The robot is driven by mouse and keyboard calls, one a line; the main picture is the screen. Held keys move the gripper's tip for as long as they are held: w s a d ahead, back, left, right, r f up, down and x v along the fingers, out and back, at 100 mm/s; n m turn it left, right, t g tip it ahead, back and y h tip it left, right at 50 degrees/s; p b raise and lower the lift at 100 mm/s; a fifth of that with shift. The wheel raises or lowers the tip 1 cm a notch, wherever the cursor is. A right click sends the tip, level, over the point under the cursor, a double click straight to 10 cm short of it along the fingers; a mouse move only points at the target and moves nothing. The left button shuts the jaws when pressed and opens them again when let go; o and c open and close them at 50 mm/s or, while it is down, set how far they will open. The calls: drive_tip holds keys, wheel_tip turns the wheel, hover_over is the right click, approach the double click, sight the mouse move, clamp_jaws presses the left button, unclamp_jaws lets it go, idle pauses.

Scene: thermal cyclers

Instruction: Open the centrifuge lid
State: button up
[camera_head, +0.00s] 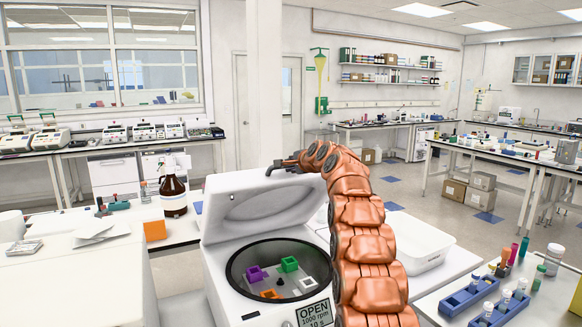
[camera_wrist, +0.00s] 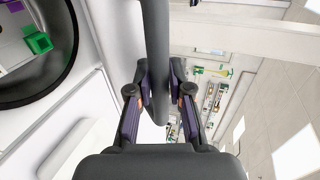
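The white centrifuge (camera_head: 222,262) stands at the front centre of the head view. Its lid (camera_head: 262,205) is raised and tilted back, so the round dark bowl (camera_head: 240,262) is exposed, with purple, green, orange and white holders inside. A dark bent handle (camera_head: 270,171) shows at the lid's top edge. In the wrist view the handle (camera_wrist: 155,50) is a dark bar running between the two fingers of my gripper (camera_wrist: 160,88). The fingertips lie close against both sides of it, and my gripper appears shut on it.
A brown bottle (camera_head: 173,195) and an orange block (camera_head: 154,230) stand left of the centrifuge. A white tray (camera_head: 420,262) lies to its right, partly behind my arm. Blue racks (camera_head: 465,297) with tubes stand on the right front table. Open floor lies behind.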

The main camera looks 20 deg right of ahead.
drive_tip(key=o, duration=0.4)
drive_tip(key=shift+s, duration=0.1)
drive_tip(key=shift+v, duration=5.95)
drive_tip(key=shift+c, duration=0.2)
